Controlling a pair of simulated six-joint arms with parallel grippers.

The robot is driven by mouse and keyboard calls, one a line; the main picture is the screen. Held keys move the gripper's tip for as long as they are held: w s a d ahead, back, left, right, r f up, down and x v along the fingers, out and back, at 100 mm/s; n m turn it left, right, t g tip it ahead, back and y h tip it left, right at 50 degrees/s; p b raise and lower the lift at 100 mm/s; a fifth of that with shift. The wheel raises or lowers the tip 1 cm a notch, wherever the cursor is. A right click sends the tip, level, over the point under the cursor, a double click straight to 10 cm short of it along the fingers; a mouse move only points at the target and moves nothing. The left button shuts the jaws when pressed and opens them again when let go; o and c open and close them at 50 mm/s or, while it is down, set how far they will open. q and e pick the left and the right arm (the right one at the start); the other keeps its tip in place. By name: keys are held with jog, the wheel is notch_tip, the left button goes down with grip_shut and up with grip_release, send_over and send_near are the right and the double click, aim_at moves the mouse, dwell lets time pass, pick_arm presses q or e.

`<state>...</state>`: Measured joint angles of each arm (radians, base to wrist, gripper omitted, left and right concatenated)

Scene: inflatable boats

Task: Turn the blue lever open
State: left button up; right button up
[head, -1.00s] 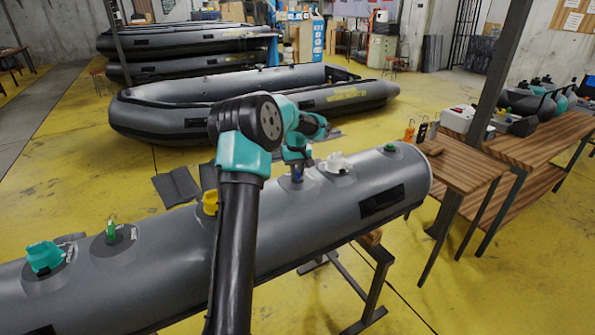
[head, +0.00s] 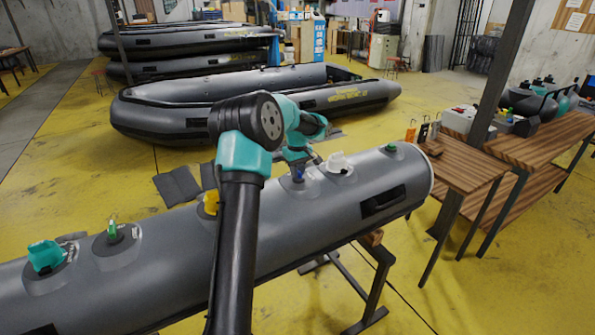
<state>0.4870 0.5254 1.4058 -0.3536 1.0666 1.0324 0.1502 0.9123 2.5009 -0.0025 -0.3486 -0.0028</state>
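The blue lever (head: 298,175) is a small blue fitting on top of the long grey inflatable tube (head: 330,218), right of the tube's middle. My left gripper (head: 298,164) points down at the lever from above. Its fingertips are at or touching the lever, and they cover much of it. The view is too small to tell whether the fingers are closed on it or how far the lever is turned. My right gripper is not in view.
Other fittings stand along the tube: a white one (head: 337,163) close right of the lever, a green one (head: 391,147) at the right end, a yellow one (head: 211,201), and a teal one (head: 46,256) at far left. A wooden bench (head: 462,165) stands right of the tube.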

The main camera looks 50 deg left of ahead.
pick_arm(q)
jog(key=o, duration=0.4)
notch_tip(320, 180, up, 18)
jog(key=shift+f, duration=0.25)
dwell(0.4)
dwell(0.3)
